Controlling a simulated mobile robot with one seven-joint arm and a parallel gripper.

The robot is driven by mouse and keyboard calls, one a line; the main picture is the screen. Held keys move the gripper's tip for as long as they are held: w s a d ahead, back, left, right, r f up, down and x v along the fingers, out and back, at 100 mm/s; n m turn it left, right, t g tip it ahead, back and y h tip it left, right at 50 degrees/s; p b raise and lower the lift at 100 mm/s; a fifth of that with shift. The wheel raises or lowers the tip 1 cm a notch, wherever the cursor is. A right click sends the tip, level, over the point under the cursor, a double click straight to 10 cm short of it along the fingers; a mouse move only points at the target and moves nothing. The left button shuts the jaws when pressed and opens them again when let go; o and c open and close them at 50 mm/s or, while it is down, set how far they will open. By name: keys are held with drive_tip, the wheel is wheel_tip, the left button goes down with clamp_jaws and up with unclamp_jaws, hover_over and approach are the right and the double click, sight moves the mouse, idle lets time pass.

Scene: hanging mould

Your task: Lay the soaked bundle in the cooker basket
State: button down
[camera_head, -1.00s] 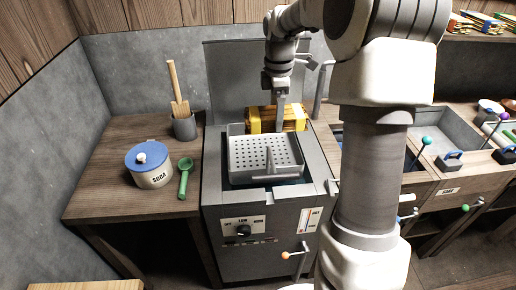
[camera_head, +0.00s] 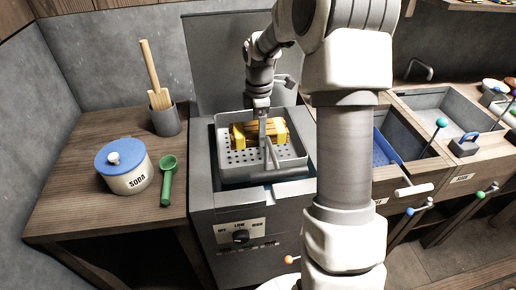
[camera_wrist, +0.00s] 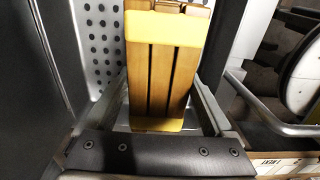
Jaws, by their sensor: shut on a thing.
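The bundle (camera_head: 240,134) is a block of brown strips with yellow bands. In the head view it appears within the outline of the perforated grey basket (camera_head: 292,162), towards its back; I cannot tell whether it touches the basket floor. My gripper (camera_head: 262,135) points down from above and is shut on the bundle. In the wrist view the bundle (camera_wrist: 163,75) lies between the fingers, with perforated metal (camera_wrist: 97,40) beside it. The basket sits in the top of the grey cooker (camera_head: 203,195), its raised lid (camera_head: 225,60) behind. The basket's handle is at its front.
Left of the cooker, a wooden counter (camera_head: 85,190) holds a blue-lidded soda pot (camera_head: 125,168), a green scoop (camera_head: 168,180) and a grey cup of wooden tools (camera_head: 164,120). To the right are sinks (camera_head: 440,108) and a bench with coloured-knob levers.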

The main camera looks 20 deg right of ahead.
wheel_tip(320, 180, down, 7)
drive_tip(key=shift+r+b, duration=0.2)
drive_tip(key=shift+b, duration=0.4)
drive_tip(key=shift+f, duration=0.15)
